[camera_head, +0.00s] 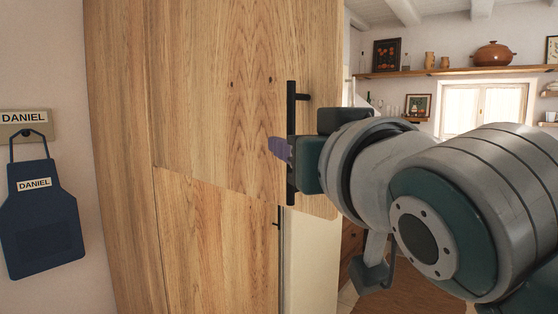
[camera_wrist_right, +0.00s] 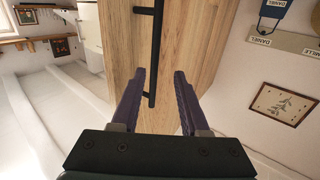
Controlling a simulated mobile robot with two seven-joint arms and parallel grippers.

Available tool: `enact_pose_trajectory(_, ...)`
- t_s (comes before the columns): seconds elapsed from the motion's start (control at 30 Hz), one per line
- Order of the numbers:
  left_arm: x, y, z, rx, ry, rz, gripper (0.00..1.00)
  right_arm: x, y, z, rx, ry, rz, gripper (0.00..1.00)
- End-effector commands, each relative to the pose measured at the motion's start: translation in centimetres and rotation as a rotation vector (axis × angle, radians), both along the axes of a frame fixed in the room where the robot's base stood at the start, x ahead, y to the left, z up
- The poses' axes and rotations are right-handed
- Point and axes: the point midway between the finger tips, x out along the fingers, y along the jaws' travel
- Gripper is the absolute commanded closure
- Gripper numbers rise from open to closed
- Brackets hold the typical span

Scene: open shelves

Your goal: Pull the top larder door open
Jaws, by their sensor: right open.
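The top larder door (camera_head: 215,90) is light wood. Its lower edge slants outward past the lower door, so it looks partly open. A black vertical bar handle (camera_head: 291,103) is near its right edge; it also shows in the right wrist view (camera_wrist_right: 157,45). My right gripper (camera_head: 281,148) is at the handle's lower half, with one purple fingertip visible against the door. In the right wrist view my right gripper (camera_wrist_right: 158,75) is open, its two fingers on either side of the handle's end, with gaps visible. My left gripper is not in view.
The lower larder door (camera_head: 215,240) is below, with a pale panel (camera_head: 310,260) to its right. A blue apron (camera_head: 40,220) hangs on the left wall. A wall shelf (camera_head: 460,71) and a window are far behind at the right.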

Motion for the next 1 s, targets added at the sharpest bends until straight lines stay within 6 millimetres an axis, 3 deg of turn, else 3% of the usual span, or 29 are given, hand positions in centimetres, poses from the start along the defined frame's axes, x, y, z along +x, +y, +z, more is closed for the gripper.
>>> enact_pose_trajectory(0.3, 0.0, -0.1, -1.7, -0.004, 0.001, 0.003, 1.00, -4.1, -0.8, -0.2, 0.000, 0.000, 0.001, 0.55)
enact_pose_trajectory(0.77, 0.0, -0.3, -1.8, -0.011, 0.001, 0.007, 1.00, -4.8, -1.0, -0.2, -0.001, 0.007, 0.000, 0.55)
enact_pose_trajectory(0.87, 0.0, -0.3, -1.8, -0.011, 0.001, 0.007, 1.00, -5.2, -1.7, -2.1, -0.012, 0.067, -0.013, 0.55)
enact_pose_trajectory(0.97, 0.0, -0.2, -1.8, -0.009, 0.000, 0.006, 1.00, -6.6, -3.5, -6.8, -0.037, 0.221, -0.041, 0.55)
enact_pose_trajectory(1.0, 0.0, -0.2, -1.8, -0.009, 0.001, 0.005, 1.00, -7.7, -4.5, -9.3, -0.053, 0.308, -0.054, 0.55)
